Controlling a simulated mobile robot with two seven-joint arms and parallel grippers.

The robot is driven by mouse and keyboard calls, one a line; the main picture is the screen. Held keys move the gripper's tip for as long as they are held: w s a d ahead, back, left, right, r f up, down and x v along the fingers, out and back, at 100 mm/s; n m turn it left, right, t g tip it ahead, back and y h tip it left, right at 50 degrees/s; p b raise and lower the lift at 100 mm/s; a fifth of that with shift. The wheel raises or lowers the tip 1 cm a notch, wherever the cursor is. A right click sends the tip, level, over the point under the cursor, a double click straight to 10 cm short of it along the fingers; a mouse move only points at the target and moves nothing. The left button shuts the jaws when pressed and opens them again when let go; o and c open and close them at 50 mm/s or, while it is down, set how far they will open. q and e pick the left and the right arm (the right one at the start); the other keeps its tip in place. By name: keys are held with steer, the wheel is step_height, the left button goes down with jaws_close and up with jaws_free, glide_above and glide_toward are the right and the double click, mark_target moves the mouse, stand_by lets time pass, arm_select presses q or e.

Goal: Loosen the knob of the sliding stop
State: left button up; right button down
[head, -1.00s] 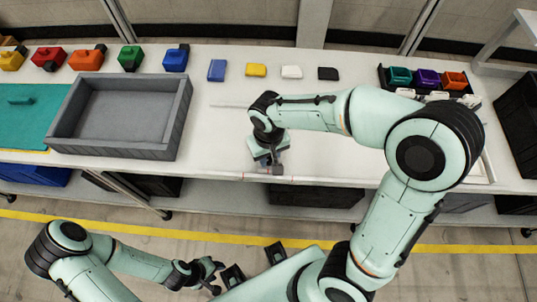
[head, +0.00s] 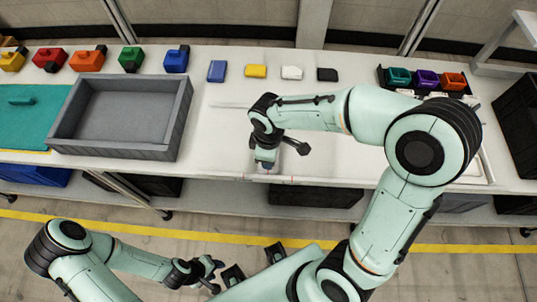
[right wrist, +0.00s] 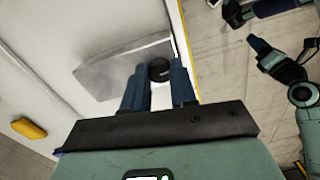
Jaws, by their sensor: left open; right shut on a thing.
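The sliding stop, a grey block (right wrist: 112,72), lies on the white table in the right wrist view. Its round black knob (right wrist: 160,70) is at the block's end near the table edge. My right gripper (right wrist: 161,80) has its two blue fingers on either side of the knob and is shut on it. In the head view my right gripper (head: 265,163) is at the table's front edge, and the arm and gripper hide the stop and knob. My left gripper (head: 213,272) is open and empty, low in front of the table, well away from the stop.
A grey tray (head: 180,120) stands left of my right gripper. Blue (head: 216,71), yellow (head: 255,70), white (head: 291,72) and black (head: 327,74) blocks line the back. A black holder (head: 383,76) with coloured parts is at the back right. The mid-table is mostly clear.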

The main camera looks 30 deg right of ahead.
steer(key=n, duration=0.4)
steer(key=shift+w+r+n+p, duration=0.1)
steer(key=shift+n+p, duration=0.2)
steer(key=shift+p, duration=0.1)
steer(key=n+p, duration=0.1)
steer(key=n, duration=0.3)
steer(key=shift+n, duration=0.3)
steer(key=n+p, duration=0.1)
steer(key=n, duration=0.3)
steer(key=shift+p, duration=0.4)
arm_select(q)
steer(key=w+r+p, duration=0.1)
steer(key=w+r, duration=0.4)
steer(key=r, duration=0.1)
steer(key=shift+r+t, duration=0.15)
steer(key=shift+t, duration=0.15)
arm_select(e)
steer(key=shift+n, duration=1.7)
arm_select(q)
steer(key=shift+w, duration=0.15)
arm_select(e)
steer(key=c, duration=0.9)
jaws_free()
